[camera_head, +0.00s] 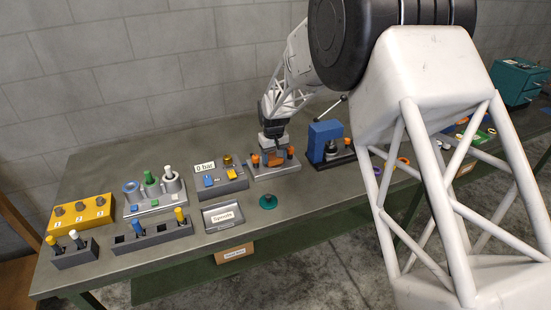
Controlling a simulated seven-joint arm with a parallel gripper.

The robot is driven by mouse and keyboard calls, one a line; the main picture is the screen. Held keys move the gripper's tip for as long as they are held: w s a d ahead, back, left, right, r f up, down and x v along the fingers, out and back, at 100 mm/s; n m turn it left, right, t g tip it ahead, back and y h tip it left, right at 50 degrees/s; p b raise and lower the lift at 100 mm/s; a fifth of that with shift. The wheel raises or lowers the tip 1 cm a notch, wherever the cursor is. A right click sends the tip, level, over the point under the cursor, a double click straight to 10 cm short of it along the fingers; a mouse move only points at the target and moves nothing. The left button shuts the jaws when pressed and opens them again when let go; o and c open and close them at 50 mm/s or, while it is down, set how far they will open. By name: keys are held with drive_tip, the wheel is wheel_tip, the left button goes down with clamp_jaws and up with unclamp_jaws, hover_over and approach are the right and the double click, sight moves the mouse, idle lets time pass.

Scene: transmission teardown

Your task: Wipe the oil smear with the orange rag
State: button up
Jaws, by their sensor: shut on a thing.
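My gripper (271,141) is at the middle of the bench, pointing down over a grey fixture with orange knobs. It is shut on an orange piece, which looks like the orange rag (273,158), just above or on the fixture; I cannot tell if it touches. The fingers and the rag are small in this view. I cannot make out the oil smear; it may be hidden under the rag or too small to see.
The grey fixture (284,170) has an orange knob on each side. A blue press-like block (323,139) stands close to the right. A yellow block (81,214) sits far left.

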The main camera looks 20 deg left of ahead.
drive_tip(key=shift+w+a, duration=0.3)
drive_tip(key=shift+w+a+r, duration=0.25)
drive_tip(key=shift+w+a, duration=0.25)
drive_tip(key=shift+w+a+f, duration=0.2)
drive_tip(key=shift+w+a, duration=0.45)
drive_tip(key=shift+d+r, duration=0.2)
drive_tip(key=shift+r, duration=0.05)
drive_tip(key=shift+s+d+f, duration=0.3)
drive_tip(key=shift+s+d, duration=0.35)
drive_tip(key=shift+s, duration=0.1)
drive_tip(key=shift+s+d, duration=1.7)
drive_tip(key=shift+w+a+f, duration=0.1)
drive_tip(key=shift+w+a, duration=0.3)
drive_tip(key=shift+w+a+r, duration=0.25)
drive_tip(key=shift+w+a, duration=1.85)
wheel_tip(320, 180, up, 8)
